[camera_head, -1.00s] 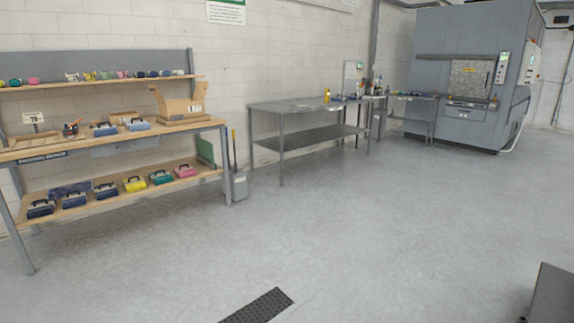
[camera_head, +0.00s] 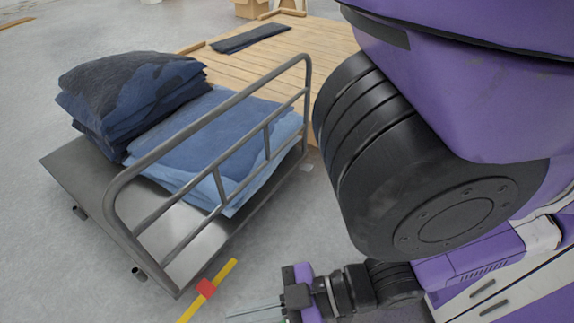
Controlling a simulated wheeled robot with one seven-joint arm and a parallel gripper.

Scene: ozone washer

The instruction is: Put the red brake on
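A red square piece (camera_head: 205,289) sits midway along a slanted yellow bar (camera_head: 226,270), just below the near corner of a grey metal cart (camera_head: 75,175). I cannot tell whether the yellow bar is joined to the cart or lies on the floor. My gripper (camera_head: 235,316) is low in the picture, to the right of the red piece and apart from it in the picture. Its thin grey fingers point left, and the lower edge of the frame cuts them off, so their opening is unclear.
The cart has a tubular rail (camera_head: 230,97) and carries stacks of folded dark blue denim (camera_head: 130,85) and lighter blue denim (camera_head: 255,150). A wooden slatted platform (camera_head: 300,60) lies behind it. My purple arm covers the right side. The floor at left is clear.

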